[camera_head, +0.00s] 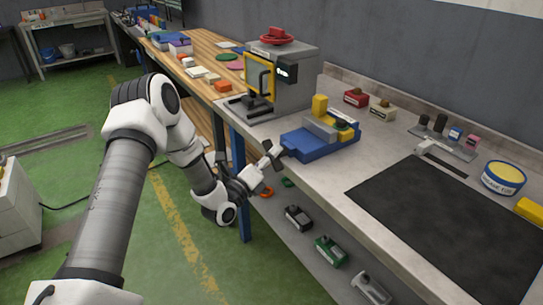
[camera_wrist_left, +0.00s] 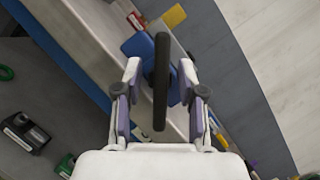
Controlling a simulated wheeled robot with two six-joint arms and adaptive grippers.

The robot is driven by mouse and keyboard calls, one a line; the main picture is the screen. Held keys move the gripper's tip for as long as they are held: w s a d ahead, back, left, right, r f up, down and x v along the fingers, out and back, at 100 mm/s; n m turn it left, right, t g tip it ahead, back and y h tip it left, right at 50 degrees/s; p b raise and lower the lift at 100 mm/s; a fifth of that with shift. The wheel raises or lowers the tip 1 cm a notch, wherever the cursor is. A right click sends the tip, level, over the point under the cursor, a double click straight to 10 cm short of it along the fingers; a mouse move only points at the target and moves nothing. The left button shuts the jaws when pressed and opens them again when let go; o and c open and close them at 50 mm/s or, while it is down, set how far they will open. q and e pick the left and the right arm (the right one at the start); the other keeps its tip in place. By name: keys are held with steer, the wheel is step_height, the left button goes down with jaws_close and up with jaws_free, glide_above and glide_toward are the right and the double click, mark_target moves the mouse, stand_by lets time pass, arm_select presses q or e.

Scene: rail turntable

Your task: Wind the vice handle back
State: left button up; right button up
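The blue vice (camera_head: 322,142), with grey and yellow parts on top, sits at the front edge of the workbench. It also shows in the wrist view (camera_wrist_left: 138,46), partly hidden behind the handle and fingers. The vice handle (camera_wrist_left: 161,95) is a dark bar running up and down the middle of the wrist view. My left gripper (camera_wrist_left: 160,68) has its fingers apart, one on each side of the bar, with gaps showing on both sides. In the head view my left gripper (camera_head: 271,158) is at the vice's near left end. My right gripper is not in view.
A grey machine with a yellow-framed door (camera_head: 260,77) stands left of the vice. A black mat (camera_head: 450,225), a yellow-topped tin (camera_head: 503,179) and red and cream blocks lie to the right. Below, a shelf (camera_head: 335,270) holds several small items.

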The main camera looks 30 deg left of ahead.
arm_select(q)
jaws_close()
steer(key=shift+n, duration=0.3)
